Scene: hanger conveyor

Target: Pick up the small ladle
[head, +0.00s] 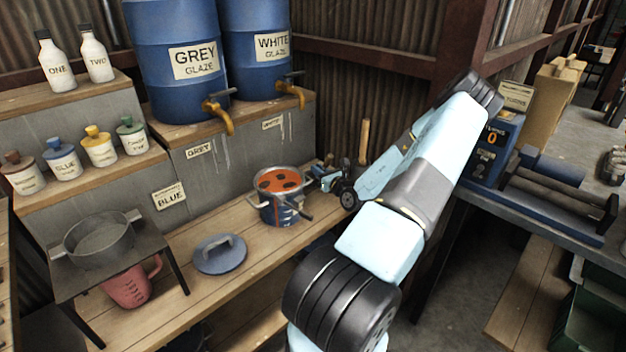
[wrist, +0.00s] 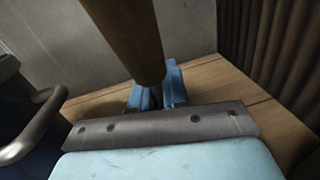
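A wooden handle (head: 364,141) stands upright behind my gripper in the head view, at the right end of the wooden bench. It looks like a ladle's handle, but no bowl shows, so I cannot tell which ladle it is. In the wrist view a thick wooden handle (wrist: 128,35) comes down from the top edge, in front of my blue fingers. My gripper (head: 328,178) is low over the bench, just right of the pot. In the wrist view my gripper (wrist: 160,94) has its fingers close together. The handle covers part of them, so a grip cannot be confirmed.
The pot (head: 264,211) with orange contents stands left of my gripper; its rim handle (wrist: 40,125) is near in the wrist view. A blue lid (head: 219,255) lies on the bench. Glaze barrels (head: 180,90) stand behind. A corrugated wall (head: 330,95) is close behind.

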